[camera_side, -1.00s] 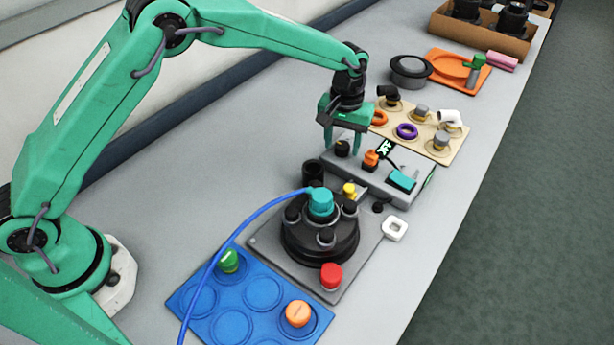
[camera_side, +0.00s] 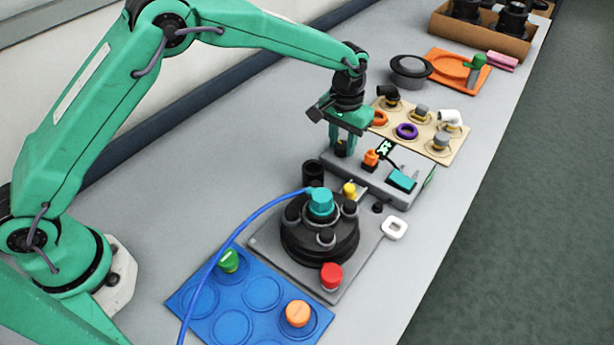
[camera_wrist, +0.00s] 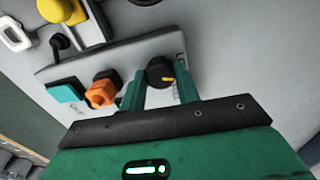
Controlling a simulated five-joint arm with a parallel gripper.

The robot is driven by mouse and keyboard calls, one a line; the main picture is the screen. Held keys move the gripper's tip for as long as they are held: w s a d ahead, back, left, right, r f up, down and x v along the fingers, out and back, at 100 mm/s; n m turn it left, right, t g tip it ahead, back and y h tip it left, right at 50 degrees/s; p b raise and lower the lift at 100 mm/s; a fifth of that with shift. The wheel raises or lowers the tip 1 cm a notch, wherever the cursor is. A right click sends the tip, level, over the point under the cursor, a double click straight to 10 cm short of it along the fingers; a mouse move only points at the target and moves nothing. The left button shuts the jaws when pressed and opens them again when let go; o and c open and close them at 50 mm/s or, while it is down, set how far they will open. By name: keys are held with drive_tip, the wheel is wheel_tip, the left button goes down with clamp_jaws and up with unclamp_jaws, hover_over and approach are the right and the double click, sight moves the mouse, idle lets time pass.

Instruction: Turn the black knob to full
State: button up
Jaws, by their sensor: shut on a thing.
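The black knob (camera_wrist: 160,71) has a yellow pointer line and sits on the grey control box (camera_side: 372,193). In the side view the knob (camera_side: 341,149) is mostly hidden between my fingers. My gripper (camera_side: 342,150) points down over the left end of the box and is shut on the knob. In the wrist view the green fingers of my gripper (camera_wrist: 158,86) stand on either side of the knob. The yellow line points to the right in that view.
A black round unit with a teal cap (camera_side: 320,202) and blue hose stands in front. A board with rings (camera_side: 452,147) lies behind.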

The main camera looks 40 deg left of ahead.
sight(342, 145)
drive_tip(key=m, duration=0.4)
drive_tip(key=shift+m, duration=0.3)
drive_tip(key=m, duration=0.4)
drive_tip(key=shift+r, duration=0.1)
drive_tip(key=o, duration=1)
drive_tip(key=shift+c, duration=0.2)
drive_tip(key=shift+r, duration=3.9)
